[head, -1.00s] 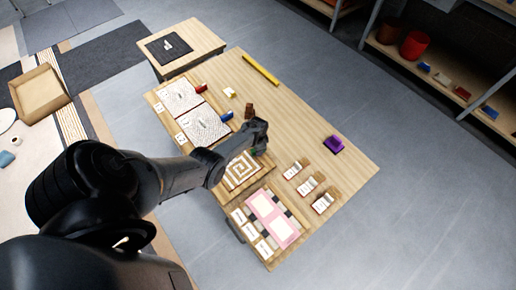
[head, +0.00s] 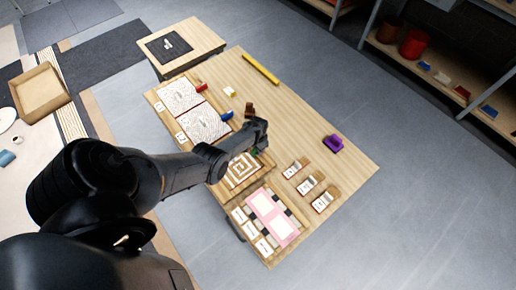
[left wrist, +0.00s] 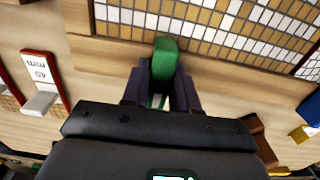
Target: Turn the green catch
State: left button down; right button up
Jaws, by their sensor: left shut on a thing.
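The green catch (left wrist: 165,62) is upright between the fingers of my left gripper (left wrist: 162,88) in the left wrist view. The gripper is shut on it, beside the wooden edge of a mosaic panel (left wrist: 230,20). In the head view my left gripper (head: 258,148) reaches over the table from the left and hides most of the catch; a little green (head: 254,152) shows under it. The mosaic panel with a square spiral (head: 241,170) lies just beside it. My right gripper is not in view.
Other catches, red (head: 202,87) and blue (head: 227,116), stand by two more mosaic panels. A purple block (head: 333,143), a yellow bar (head: 260,69) and several small labelled stands (head: 311,184) are on the table. A pink tray (head: 272,216) lies at the front.

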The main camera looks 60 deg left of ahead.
pick_arm(q)
jog(key=c, duration=1)
grip_release()
jog(key=shift+o, duration=0.2)
jog(key=shift+r, duration=0.1)
notch_tip(320, 180, up, 9)
jog(key=p, duration=0.6)
jog(key=shift+r, duration=0.15)
jog(key=shift+r+p, duration=0.3)
jog(key=shift+r, duration=0.35)
